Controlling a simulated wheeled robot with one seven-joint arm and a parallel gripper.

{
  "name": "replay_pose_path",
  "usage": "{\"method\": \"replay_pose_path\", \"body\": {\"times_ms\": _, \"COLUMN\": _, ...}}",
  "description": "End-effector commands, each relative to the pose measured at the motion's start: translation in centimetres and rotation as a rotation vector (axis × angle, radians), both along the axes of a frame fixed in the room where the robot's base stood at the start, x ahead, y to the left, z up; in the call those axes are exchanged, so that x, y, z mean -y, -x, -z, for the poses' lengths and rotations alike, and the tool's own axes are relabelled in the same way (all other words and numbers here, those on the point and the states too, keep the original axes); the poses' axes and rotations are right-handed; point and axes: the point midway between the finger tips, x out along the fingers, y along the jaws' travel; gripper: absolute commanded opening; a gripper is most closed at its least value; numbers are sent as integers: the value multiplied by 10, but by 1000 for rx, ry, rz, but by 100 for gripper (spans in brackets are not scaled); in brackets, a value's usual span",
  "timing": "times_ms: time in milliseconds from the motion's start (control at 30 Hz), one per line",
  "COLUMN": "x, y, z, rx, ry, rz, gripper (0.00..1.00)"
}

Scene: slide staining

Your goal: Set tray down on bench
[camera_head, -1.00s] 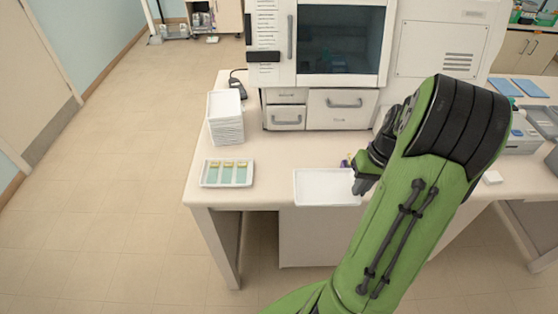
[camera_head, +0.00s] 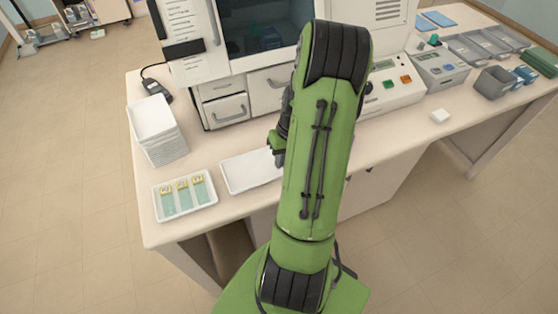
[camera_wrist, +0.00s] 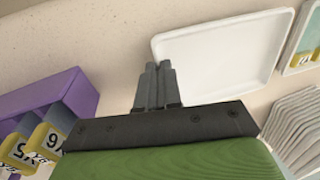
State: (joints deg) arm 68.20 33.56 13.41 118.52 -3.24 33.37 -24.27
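A shallow, empty white tray (camera_head: 247,171) is at the front of the bench (camera_head: 165,232), its right end hidden by my arm. In the wrist view the tray (camera_wrist: 222,55) is level and close over the bench; I cannot tell whether it touches. My gripper (camera_wrist: 160,66) has its fingers close together at the tray's near-left rim and looks shut on it. In the head view the gripper (camera_head: 278,157) is mostly hidden behind my green arm.
A white tray with three yellow-labelled slides (camera_head: 185,197) lies close to the left. Stacked white trays (camera_head: 158,130) stand behind it. A purple rack (camera_wrist: 50,92) holding yellow-labelled slides is near my gripper. A white cabinet (camera_head: 235,75) stands at the back.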

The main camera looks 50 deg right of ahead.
Motion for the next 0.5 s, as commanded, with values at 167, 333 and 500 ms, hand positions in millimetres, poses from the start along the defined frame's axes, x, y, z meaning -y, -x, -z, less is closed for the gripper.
{"method": "replay_pose_path", "body": {"times_ms": 167, "x": 0, "y": 0, "z": 5, "rx": 0, "ry": 1, "rz": 0, "gripper": 0}}
{"method": "replay_pose_path", "body": {"times_ms": 333, "x": 0, "y": 0, "z": 8, "rx": 0, "ry": 1, "rz": 0, "gripper": 0}}
{"method": "replay_pose_path", "body": {"times_ms": 500, "x": 0, "y": 0, "z": 8, "rx": 0, "ry": 1, "rz": 0, "gripper": 24}}
